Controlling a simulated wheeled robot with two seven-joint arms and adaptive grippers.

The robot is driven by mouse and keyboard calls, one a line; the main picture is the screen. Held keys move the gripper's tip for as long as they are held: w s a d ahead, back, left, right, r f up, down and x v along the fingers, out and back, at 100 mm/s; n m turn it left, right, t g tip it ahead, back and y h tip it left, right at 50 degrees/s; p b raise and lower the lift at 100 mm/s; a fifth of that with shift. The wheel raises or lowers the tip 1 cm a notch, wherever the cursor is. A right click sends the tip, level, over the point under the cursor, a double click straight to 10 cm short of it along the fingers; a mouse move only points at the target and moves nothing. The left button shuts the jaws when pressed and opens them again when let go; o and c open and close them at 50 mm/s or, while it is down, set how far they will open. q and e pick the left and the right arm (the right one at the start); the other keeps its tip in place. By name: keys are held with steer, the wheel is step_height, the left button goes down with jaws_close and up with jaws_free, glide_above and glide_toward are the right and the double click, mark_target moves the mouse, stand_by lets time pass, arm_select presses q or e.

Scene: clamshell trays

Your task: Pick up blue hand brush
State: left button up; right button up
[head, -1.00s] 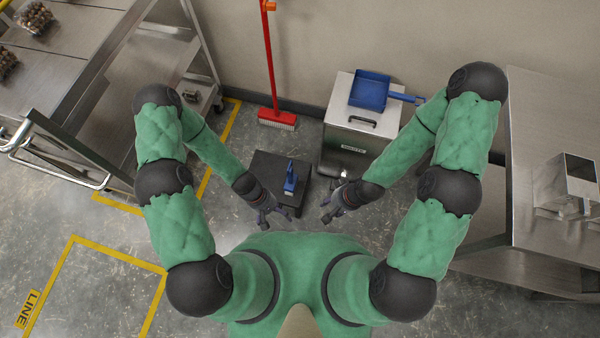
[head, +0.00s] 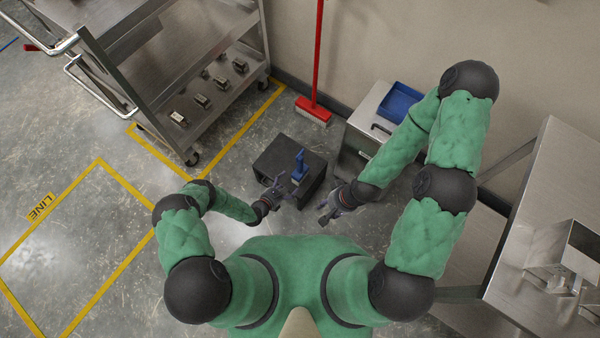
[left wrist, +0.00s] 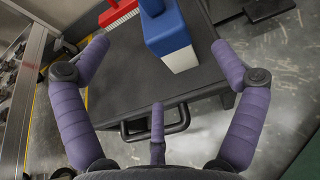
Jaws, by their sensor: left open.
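The blue hand brush (head: 300,163) stands on a low black box (head: 272,157). In the left wrist view the brush (left wrist: 165,30) is a blue block with a white lower part, standing beyond the fingertips near the top of the picture. My left gripper (head: 277,188) is open and empty, just to the near left of the brush and not touching it. In the left wrist view its purple fingers (left wrist: 158,80) are spread wide over the near edge of the box. My right gripper (head: 325,211) is to the right of the box, its fingers apart and empty.
A red broom (head: 314,108) leans at the wall behind. A steel bin (head: 365,122) with a blue dustpan (head: 400,101) on top stands right of the box. A steel cart (head: 150,75) is at left, a steel table (head: 545,190) at right. Floor left of the box is clear.

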mark_target(292, 177)
arm_select(q)
steer(key=b+x, duration=0.1)
steer(key=x, duration=0.3)
steer(key=shift+f, duration=0.1)
steer(key=shift+w+d+f+b, duration=0.1)
steer(key=shift+w+d+b, duration=0.2)
steer(key=shift+w+b, duration=0.1)
steer(key=b+x, duration=0.2)
steer(key=x, duration=0.2)
steer(key=shift+d, duration=0.15)
steer(key=shift+w+d+b, duration=0.35)
steer(key=shift+w+b, duration=0.05)
steer(key=shift+c, duration=0.3)
steer(key=c, duration=1.3)
